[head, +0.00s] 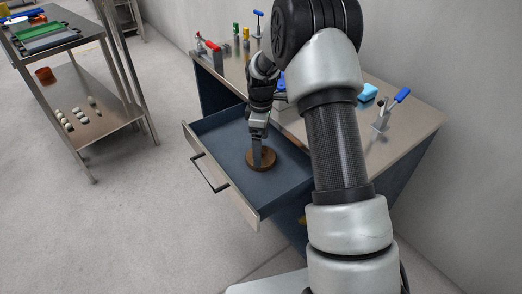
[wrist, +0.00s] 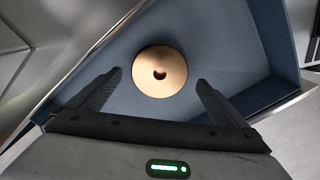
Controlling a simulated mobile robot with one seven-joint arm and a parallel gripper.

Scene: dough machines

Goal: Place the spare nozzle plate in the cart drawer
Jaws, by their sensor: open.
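The nozzle plate (head: 268,160) is a round brown-bronze disc with a small dark notch at its middle. It lies flat on the blue-grey floor of the open cart drawer (head: 222,126). In the wrist view the plate (wrist: 160,72) sits just beyond and between the fingertips, with drawer floor (wrist: 205,30) around it. My gripper (head: 258,165) points down into the drawer and overlaps the plate's left part in the head view. In the wrist view my gripper (wrist: 160,78) is open, its fingers apart on either side of the plate. I cannot tell the exact height of the fingertips above it.
The cart top (head: 425,118) carries blue-handled clamps (head: 390,108), a blue block (head: 368,92) and a red-handled clamp (head: 208,45). The drawer's front panel with its dark handle (head: 208,173) stands out into free floor. A steel rack (head: 75,110) stands at left.

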